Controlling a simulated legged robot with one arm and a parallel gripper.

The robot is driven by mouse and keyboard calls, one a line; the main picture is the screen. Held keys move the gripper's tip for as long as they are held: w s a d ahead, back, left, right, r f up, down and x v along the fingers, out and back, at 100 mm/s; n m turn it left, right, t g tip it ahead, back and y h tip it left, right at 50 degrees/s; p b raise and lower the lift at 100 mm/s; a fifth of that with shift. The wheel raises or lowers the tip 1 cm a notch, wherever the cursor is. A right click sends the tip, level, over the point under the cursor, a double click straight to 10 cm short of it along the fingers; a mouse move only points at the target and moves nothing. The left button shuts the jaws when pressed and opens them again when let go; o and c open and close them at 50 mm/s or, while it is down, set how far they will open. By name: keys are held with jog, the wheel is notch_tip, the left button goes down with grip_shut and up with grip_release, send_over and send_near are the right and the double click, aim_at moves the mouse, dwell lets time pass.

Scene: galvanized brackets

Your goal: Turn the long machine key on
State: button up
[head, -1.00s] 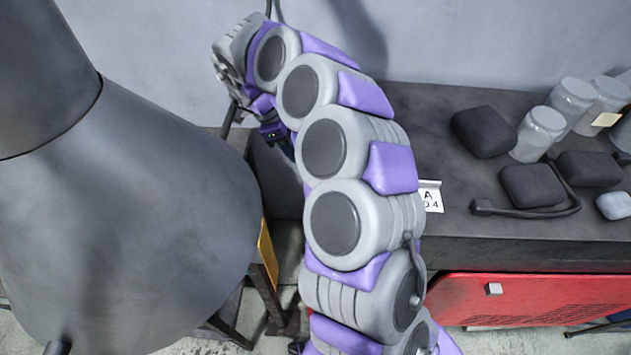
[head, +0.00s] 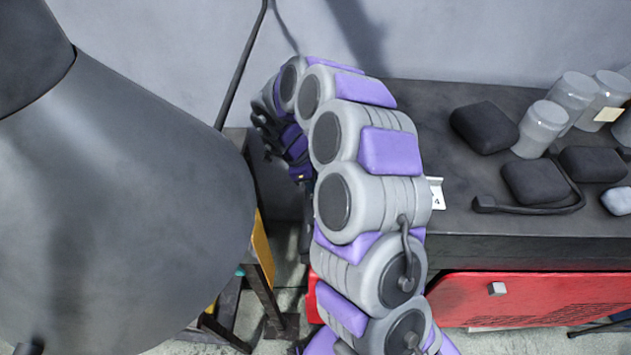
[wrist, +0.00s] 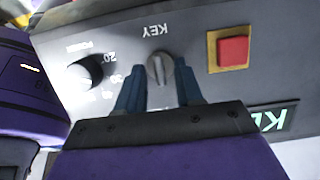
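The machine key (wrist: 157,69) is a grey knob on a grey panel (wrist: 110,38) in the wrist view, under an upside-down KEY label. My gripper (wrist: 160,80) has its two blue fingers apart, one on each side of the key, with gaps showing between fingers and key. I cannot tell how deep the fingertips reach along it. In the head view my arm hides the gripper and the key.
A red square button (wrist: 233,50) sits right of the key, and a black dial (wrist: 86,72) sits left. In the head view, a dark bench (head: 480,225) holds jars (head: 541,128) and black pouches (head: 484,127). A large grey machine body (head: 120,200) stands close left of my arm.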

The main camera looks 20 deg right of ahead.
grip_shut()
dwell(0.4)
dwell(0.4)
jog(key=m, duration=0.2)
jog(key=shift+s+a+m+t+p, duration=0.1)
jog(key=shift+m+t+p, duration=0.25)
jog(key=shift+m+t, duration=0.05)
jog(key=m, duration=0.2)
jog(key=m+t+h+b, duration=0.1)
jog(key=m, duration=0.2)
jog(key=shift+s+a+f, duration=0.15)
jog(key=m+b, duration=0.1)
jog(key=m, duration=0.1)
jog(key=m+h+b, duration=0.1)
jog(key=m+b, duration=0.1)
jog(key=m, duration=0.1)
jog(key=shift+s+a+f+t+h, duration=0.1)
jog(key=shift+a+f+t+h, duration=0.1)
jog(key=shift+t+h, duration=0.1)
jog(key=shift+f+m+h+b, duration=0.1)
jog(key=shift+m+h+b, duration=0.5)
jog(key=shift+m+b, duration=1)
jog(key=shift+s+m+p, duration=0.1)
jog(key=shift+m+p, duration=0.3)
jog(key=shift+m, duration=0.1)
